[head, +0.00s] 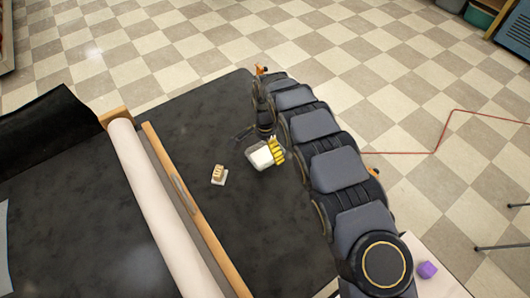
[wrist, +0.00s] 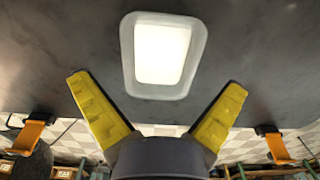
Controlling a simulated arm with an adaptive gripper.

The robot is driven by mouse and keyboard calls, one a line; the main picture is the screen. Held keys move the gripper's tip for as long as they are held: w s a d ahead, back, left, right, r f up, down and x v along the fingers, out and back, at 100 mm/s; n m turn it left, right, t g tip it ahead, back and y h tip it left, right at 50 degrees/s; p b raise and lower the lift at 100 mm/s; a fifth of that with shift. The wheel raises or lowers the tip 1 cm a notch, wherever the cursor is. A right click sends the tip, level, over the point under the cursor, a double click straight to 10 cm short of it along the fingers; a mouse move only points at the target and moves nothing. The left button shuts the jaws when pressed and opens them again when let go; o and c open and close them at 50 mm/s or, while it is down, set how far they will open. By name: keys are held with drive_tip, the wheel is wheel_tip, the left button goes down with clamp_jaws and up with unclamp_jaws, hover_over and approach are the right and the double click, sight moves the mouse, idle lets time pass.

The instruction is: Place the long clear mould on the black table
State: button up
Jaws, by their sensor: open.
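A clear, rounded rectangular mould with a white middle (wrist: 162,55) shows ahead of my gripper in the wrist view, against the dark surface of the black table (head: 255,215). In the head view a white block-like shape (head: 261,158), which looks like the same mould, is right beside my yellow fingers. My gripper (wrist: 158,86) is open, its two yellow fingers spread either side of the mould's near end. I see no finger closed on it. In the head view my gripper (head: 276,151) is over the table, and I cannot tell any small gap under the mould.
A small beige ribbed piece on a white base (head: 218,174) lies left of the mould. A long white roll (head: 150,190) and a wooden rail (head: 195,215) lie further left. A purple object (head: 427,270) stands at lower right. The table's lower middle is clear.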

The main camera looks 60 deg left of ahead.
sight(265, 156)
wheel_tip(265, 156, up, 8)
drive_tip(key=shift+r, duration=0.2)
drive_tip(key=w+d+r+m+h, duration=0.1)
drive_tip(key=w+d+r, duration=0.4)
drive_tip(key=d, duration=0.3)
drive_tip(key=w+d+r, duration=0.5)
drive_tip(key=w+d, duration=0.1)
drive_tip(key=d, duration=0.3)
drive_tip(key=s+d+r, duration=0.1)
drive_tip(key=d+r, duration=0.2)
drive_tip(key=d, duration=0.5)
drive_tip(key=d+r, duration=0.4)
drive_tip(key=d, duration=0.4)
drive_tip(key=s+d, duration=0.8)
drive_tip(key=s, duration=0.3)
drive_tip(key=s+d+r+n+g+y, duration=0.1)
drive_tip(key=s+d, duration=0.7)
drive_tip(key=s, duration=0.2)
drive_tip(key=shift+s+r+g, duration=0.15)
drive_tip(key=shift+s+g, duration=0.15)
drive_tip(key=shift+s, duration=0.1)
